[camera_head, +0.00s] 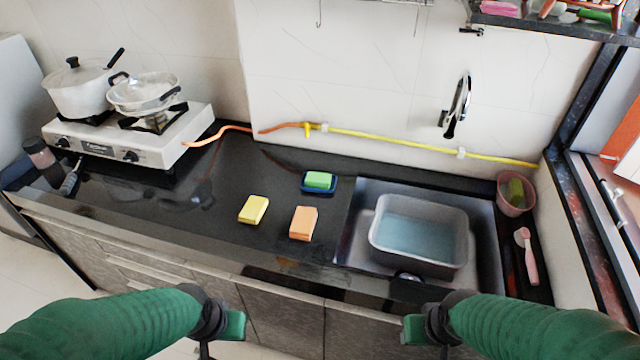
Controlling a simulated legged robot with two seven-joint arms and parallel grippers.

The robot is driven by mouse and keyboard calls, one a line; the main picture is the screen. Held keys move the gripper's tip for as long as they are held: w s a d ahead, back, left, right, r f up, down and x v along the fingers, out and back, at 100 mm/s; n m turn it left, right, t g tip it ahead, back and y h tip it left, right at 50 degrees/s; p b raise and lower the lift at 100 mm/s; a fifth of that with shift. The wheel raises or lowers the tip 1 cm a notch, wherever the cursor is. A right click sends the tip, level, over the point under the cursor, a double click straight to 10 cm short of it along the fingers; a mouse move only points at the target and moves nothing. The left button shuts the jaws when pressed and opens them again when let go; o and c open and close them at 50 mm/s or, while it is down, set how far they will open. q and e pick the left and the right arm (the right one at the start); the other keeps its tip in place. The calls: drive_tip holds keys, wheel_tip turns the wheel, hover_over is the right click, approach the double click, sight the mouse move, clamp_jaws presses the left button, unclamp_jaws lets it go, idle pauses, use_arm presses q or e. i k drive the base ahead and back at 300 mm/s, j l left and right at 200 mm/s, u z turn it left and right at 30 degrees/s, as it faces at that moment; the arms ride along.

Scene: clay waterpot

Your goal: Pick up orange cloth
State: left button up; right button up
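The orange cloth (303,223) looks like a small, thick, folded block. It lies on the black counter, left of the sink and right of a yellow block (254,209). My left gripper (226,328) is in front of the counter's front edge, below and left of the cloth. My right gripper (420,332) is also in front of the counter, below and right of the cloth. Both grippers are well apart from the cloth. Their fingers are partly hidden, and their opening does not show clearly.
A green sponge sits in a blue dish (319,188) behind the cloth. The sink (352,245) holds a grey basin (420,262) of water. A gas stove (140,140) with pots stands at the left. A pink cup (514,200) and brush (528,258) are at the right.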

sight(303, 225)
drive_tip(key=i+z, duration=0.2)
drive_tip(key=z, duration=0.15)
drive_tip(key=i+z, duration=0.2)
drive_tip(key=z, duration=0.15)
drive_tip(key=i+j+z, duration=0.1)
drive_tip(key=z, duration=0.25)
drive_tip(key=i+j, duration=0.05)
drive_tip(key=i, duration=0.05)
